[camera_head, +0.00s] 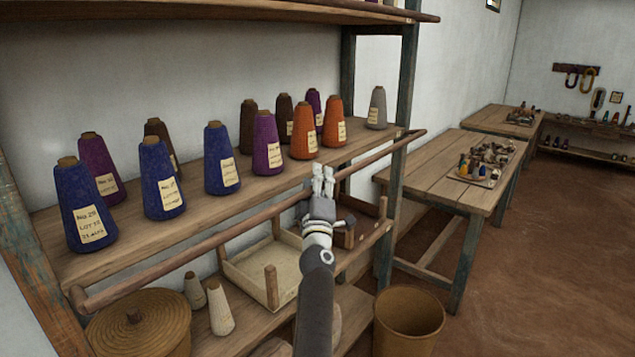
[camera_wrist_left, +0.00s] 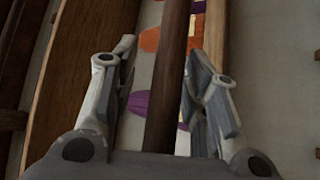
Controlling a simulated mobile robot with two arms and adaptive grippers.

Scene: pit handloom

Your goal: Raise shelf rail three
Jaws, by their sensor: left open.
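A long round wooden rail (camera_head: 200,245) runs along the front of the shelf (camera_head: 350,150) that bears the yarn cones. No number shows on it, so I cannot tell whether it is rail three. My left gripper (camera_head: 323,175) is at the rail, right of its middle. In the left wrist view the rail (camera_wrist_left: 168,80) passes between the fingers of my open left gripper (camera_wrist_left: 162,75). Gaps show on both sides, so the fingers are not closed on it. The rail's part behind the gripper is hidden in the head view. My right gripper is not in view.
Blue, purple, brown, orange and grey cones stand on the shelf, including a blue cone (camera_head: 82,208) at the left. Below are a shallow tray (camera_head: 240,272), a lidded basket (camera_head: 150,325) and pale cones. A bin (camera_head: 408,320) and a table (camera_head: 440,170) stand right. Floor there is open.

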